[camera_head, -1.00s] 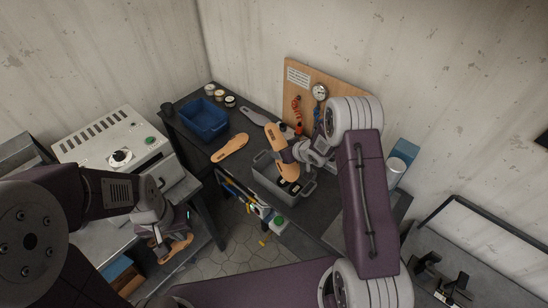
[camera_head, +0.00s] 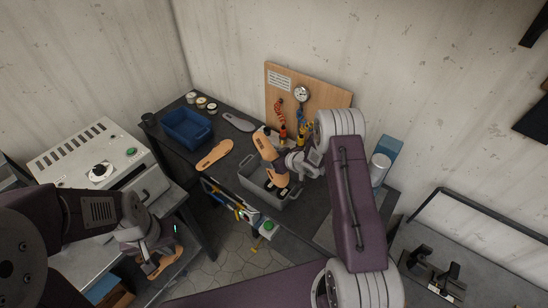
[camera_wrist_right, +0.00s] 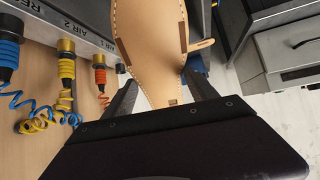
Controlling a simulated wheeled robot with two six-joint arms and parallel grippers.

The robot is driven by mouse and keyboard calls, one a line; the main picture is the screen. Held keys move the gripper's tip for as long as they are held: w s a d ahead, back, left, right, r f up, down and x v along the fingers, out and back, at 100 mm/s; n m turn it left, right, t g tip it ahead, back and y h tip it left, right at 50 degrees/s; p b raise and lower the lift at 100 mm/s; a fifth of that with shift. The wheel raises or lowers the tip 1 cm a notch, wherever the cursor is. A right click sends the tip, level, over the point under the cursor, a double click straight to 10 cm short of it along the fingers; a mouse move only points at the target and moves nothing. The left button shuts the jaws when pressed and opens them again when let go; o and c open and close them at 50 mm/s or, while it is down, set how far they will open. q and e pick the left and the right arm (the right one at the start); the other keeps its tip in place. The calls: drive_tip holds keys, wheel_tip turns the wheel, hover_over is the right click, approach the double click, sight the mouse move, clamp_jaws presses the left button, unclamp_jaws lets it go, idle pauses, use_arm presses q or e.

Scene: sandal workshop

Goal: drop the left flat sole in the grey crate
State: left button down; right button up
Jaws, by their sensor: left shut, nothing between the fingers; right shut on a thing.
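A flat tan sole (camera_head: 263,146) with dark marks and holes along its edge is held up, tilted, over the grey crate (camera_head: 252,182). It also shows in the right wrist view (camera_wrist_right: 152,45). My right gripper (camera_head: 285,165) is shut on it; in the right wrist view its fingers (camera_wrist_right: 160,95) are on either side of the sole. Dark items lie inside the grey crate, partly hidden. I cannot tell whether the sole touches them. My left gripper (camera_head: 153,250) is shut and empty at the lower left, by another tan piece (camera_head: 166,263).
Another tan sole (camera_head: 214,154) and a grey sole (camera_head: 238,122) lie on the dark bench. A blue crate (camera_head: 187,129) and small jars stand at the back left. A tool board (camera_head: 330,96) rises behind the grey crate. A white machine (camera_head: 100,160) stands left.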

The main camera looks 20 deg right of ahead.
wheel_tip(320, 180, down, 6)
drive_tip(key=b, duration=0.4)
drive_tip(key=o, duration=1.3)
drive_tip(key=shift+o, duration=0.2)
drive_tip(key=b+v, duration=0.2)
drive_tip(key=v, duration=0.6)
drive_tip(key=shift+s+d, duration=0.15)
drive_tip(key=shift+s+r, duration=0.3)
drive_tip(key=shift+w+f, duration=0.1)
